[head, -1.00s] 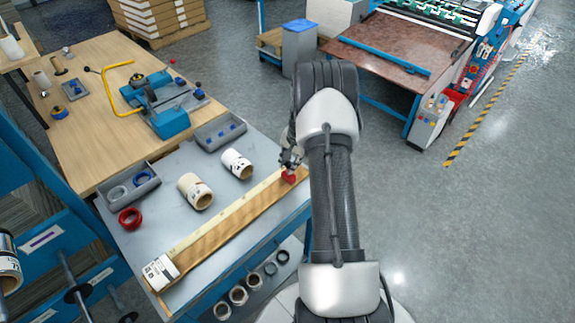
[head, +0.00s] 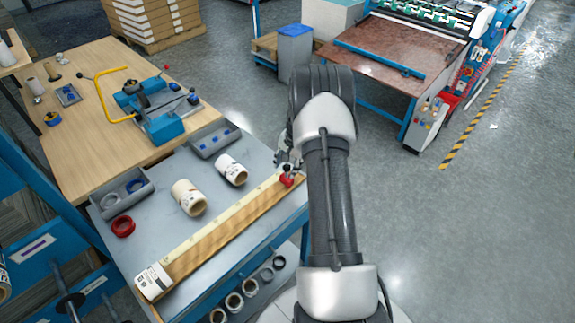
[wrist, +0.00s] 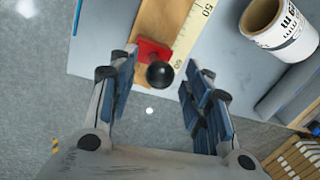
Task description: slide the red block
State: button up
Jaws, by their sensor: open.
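The red block (head: 286,181) sits at the right end of a long wooden board with a pale ruler strip (head: 222,221) on the grey table. In the wrist view the red block (wrist: 152,53) lies on the wooden strip beside the ruler (wrist: 196,24), with a black ball knob (wrist: 160,75) on it. My gripper (wrist: 155,72) is open, its blue-padded fingers on either side of the knob and apart from it. In the head view my gripper (head: 286,160) is small and partly hidden by my arm.
Grey trays (head: 122,192) and a red ring (head: 123,226) are farther left. The table's edge is close to the board.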

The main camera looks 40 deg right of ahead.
jog(key=shift+r, duration=0.1)
notch_tip(320, 180, up, 12)
jog(key=s, duration=0.2)
jog(key=shift+s+d+f, duration=0.15)
jog(key=shift+d+f, duration=0.05)
jog(key=shift+d, duration=0.05)
dwell(0.4)
jog(key=shift+r, duration=0.1)
